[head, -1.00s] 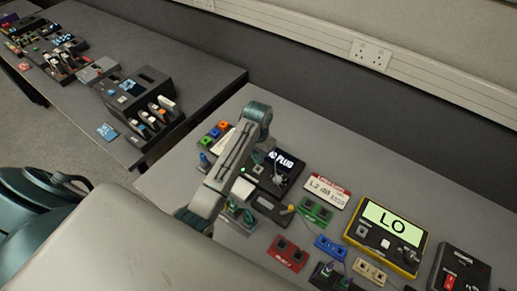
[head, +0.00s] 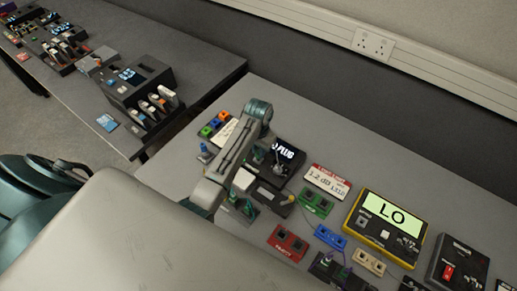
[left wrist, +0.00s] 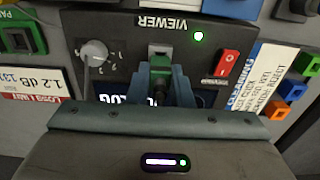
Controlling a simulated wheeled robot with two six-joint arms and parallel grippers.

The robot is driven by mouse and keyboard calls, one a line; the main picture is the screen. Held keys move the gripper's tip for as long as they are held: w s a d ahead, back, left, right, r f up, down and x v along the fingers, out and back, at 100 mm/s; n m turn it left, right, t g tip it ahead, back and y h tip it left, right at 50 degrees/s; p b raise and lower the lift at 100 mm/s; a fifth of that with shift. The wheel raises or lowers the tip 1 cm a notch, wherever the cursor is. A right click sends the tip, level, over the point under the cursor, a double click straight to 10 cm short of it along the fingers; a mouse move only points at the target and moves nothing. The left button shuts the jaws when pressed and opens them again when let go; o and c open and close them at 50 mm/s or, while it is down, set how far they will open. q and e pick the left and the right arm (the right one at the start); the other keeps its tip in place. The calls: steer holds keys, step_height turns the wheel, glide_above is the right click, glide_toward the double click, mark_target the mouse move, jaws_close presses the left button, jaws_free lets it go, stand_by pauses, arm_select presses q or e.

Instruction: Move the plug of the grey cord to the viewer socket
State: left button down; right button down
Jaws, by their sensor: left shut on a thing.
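The viewer, a black box with a green light and a red switch, sits on the bench (head: 296,157); its name plate shows upside down in the left wrist view (left wrist: 180,25). Its display in the head view shows the word PLUG. My left gripper (left wrist: 160,80) is shut on a small green plug (left wrist: 160,65) at the viewer's grey socket block (left wrist: 160,48). I cannot tell how deep the plug sits. My right gripper is not in view.
Green (head: 316,203), red (head: 288,242), blue (head: 331,236) and tan (head: 369,262) socket blocks stand to the right. A yellow-edged meter reading LO (head: 387,213) is beyond them. A white card (head: 327,182) lies near the viewer.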

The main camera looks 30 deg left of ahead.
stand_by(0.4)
arm_select(q)
steer(key=shift+f, duration=0.4)
stand_by(0.5)
steer(key=shift+f, duration=0.4)
stand_by(0.5)
steer(key=c, duration=1.2)
jaws_free()
steer(key=shift+r, duration=0.15)
steer(key=shift+r, duration=2.4)
